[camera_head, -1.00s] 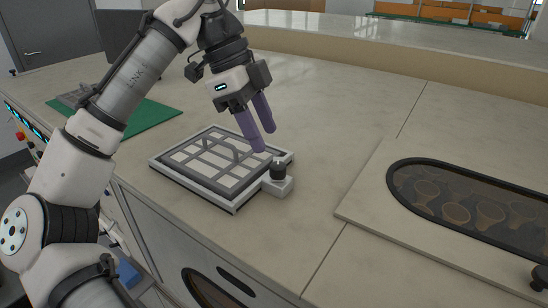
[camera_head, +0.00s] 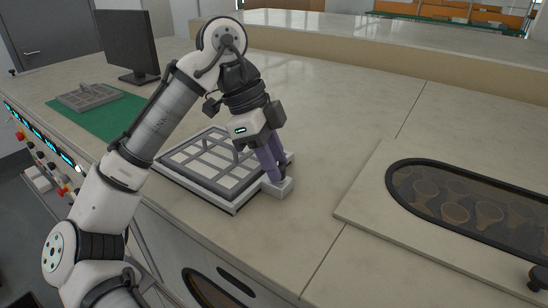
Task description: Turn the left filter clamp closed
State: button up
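A pale filter frame (camera_head: 203,198) with a grey grid lies flat on the bench. A white clamp block (camera_head: 279,188) sits at its right corner; this is the only clamp I can make out. My gripper (camera_head: 278,175) points down at this block, its purple fingers low over it. The block's dark knob is hidden behind the fingers. The fingers overlap in this view, so I cannot tell whether they grip the knob or how far the knob is turned.
A second grey grid frame (camera_head: 88,97) lies on a green mat (camera_head: 110,118) at the back left, near a dark monitor (camera_head: 128,43). A raised panel with an oval dark window (camera_head: 470,200) is at the right. The bench behind my gripper is clear.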

jog(key=c, duration=0.5)
jog(key=n+t, duration=0.2)
jog(key=n, duration=0.3)
jog(key=shift+s+n, duration=0.15)
jog(key=shift+n, duration=0.15)
jog(key=n+t, duration=0.1)
jog(key=n, duration=0.1)
jog(key=n+t, duration=0.1)
jog(key=n, duration=0.2)
jog(key=shift+s+n+y, duration=0.15)
jog(key=shift+n+y, duration=0.15)
jog(key=shift+y, duration=0.1)
jog(key=o, duration=1)
jog(key=shift+c, duration=0.2)
